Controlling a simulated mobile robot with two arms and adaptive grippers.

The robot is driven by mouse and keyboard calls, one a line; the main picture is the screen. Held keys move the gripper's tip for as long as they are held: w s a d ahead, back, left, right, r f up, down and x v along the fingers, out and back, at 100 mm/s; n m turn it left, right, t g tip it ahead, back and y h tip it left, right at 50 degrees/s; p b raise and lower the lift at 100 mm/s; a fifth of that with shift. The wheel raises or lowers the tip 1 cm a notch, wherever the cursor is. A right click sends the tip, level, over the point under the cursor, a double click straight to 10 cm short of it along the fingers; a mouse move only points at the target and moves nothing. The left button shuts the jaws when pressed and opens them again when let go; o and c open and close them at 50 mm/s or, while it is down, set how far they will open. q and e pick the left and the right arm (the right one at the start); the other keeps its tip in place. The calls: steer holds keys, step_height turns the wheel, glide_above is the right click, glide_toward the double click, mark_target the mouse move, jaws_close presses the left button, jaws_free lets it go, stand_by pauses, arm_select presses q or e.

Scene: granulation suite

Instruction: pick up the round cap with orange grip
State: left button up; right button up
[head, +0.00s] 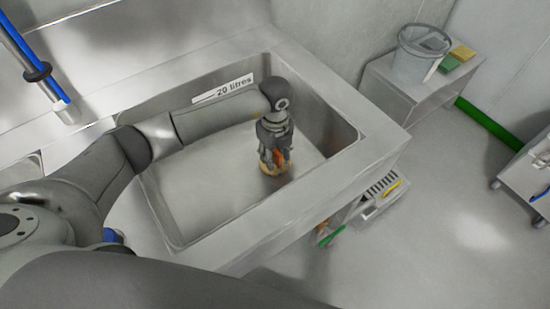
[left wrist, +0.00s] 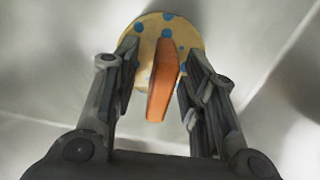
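The round cap (left wrist: 150,28) is a pale yellow disc with blue spots and an upright orange grip (left wrist: 163,80). In the head view the cap (head: 268,171) lies on the floor of the steel sink, partly hidden by my left gripper (head: 275,160). My left gripper points down into the sink over the cap. In the left wrist view its fingers (left wrist: 160,72) stand on either side of the orange grip, with a gap showing on both sides. It is open and holds nothing. My right gripper is not in view.
The sink's walls and rim (head: 350,170) surround the cap; a "20 litres" label (head: 222,90) is on the back wall. Most of the sink floor is bare. A clear bucket (head: 418,55) and sponges (head: 455,60) stand on a box at the right.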

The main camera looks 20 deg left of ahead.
arm_select(q)
steer(key=shift+f, duration=0.4)
steer(key=shift+c, duration=0.3)
jaws_close()
steer(key=shift+r, duration=0.2)
